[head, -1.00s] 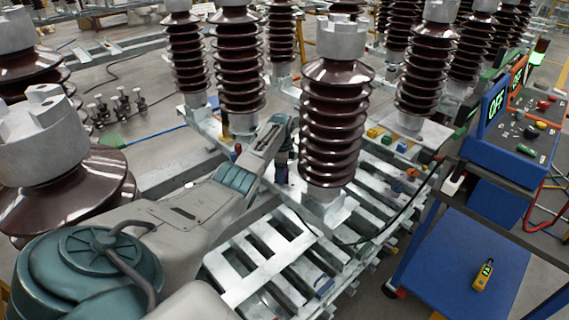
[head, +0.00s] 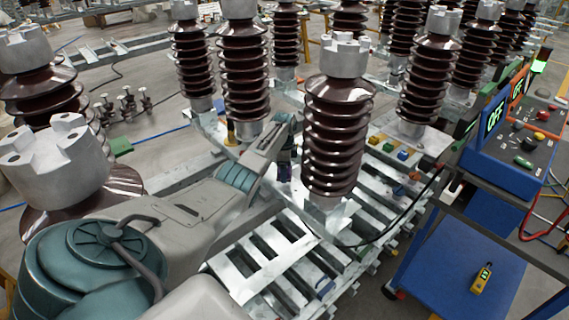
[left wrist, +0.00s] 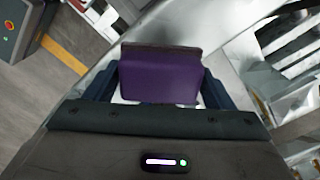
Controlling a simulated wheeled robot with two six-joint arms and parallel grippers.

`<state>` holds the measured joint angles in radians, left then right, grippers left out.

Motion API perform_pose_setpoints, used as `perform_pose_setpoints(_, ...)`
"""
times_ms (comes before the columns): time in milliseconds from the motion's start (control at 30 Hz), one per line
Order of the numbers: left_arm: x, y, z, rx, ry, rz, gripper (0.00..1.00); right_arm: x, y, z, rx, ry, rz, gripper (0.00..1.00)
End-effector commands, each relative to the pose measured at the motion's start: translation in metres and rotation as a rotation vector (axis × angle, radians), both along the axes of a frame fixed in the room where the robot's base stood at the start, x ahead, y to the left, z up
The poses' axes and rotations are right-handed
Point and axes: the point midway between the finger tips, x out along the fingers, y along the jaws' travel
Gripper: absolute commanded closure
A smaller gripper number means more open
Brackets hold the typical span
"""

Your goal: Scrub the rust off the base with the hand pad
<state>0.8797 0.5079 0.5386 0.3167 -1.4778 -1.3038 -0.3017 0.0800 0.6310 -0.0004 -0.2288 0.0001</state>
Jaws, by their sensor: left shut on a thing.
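The purple hand pad (left wrist: 160,75) is held flat between the two dark fingers of my left gripper (left wrist: 160,88) in the left wrist view. A dark brown layer shows along its far edge. In the head view my left arm reaches in from the lower left, and the left gripper (head: 284,165) with a little of the pad is beside the foot of the front insulator. The steel base (head: 262,262) is a pale slatted frame under the brown insulator (head: 339,130). I cannot make out a clear rust patch, nor whether the pad touches the metal. My right gripper does not show.
Another insulator (head: 60,165) stands close at the left, near my arm. Several small coloured blocks lie on the frame at the right. A blue cart (head: 455,265) with a yellow handheld device (head: 481,278) stands at the right. A black cable crosses the frame.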

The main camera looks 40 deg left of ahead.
Motion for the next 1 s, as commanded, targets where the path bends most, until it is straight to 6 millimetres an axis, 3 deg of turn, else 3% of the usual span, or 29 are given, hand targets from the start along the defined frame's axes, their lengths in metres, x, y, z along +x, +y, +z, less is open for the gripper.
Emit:
perform_pose_setpoints(133,0.0,0.0,0.018,0.0,0.0,0.0,0.7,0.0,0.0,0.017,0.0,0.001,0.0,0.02)
perform_pose_setpoints(500,0.0,0.0,0.019,0.001,-0.001,0.0,0.7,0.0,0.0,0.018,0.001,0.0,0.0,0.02)
perform_pose_setpoints(833,0.0,0.0,0.048,0.001,-0.001,0.0,0.7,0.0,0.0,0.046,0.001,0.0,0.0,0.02)
perform_pose_setpoints(1000,0.0,0.0,0.049,0.001,-0.001,0.0,0.7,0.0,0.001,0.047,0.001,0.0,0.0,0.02)
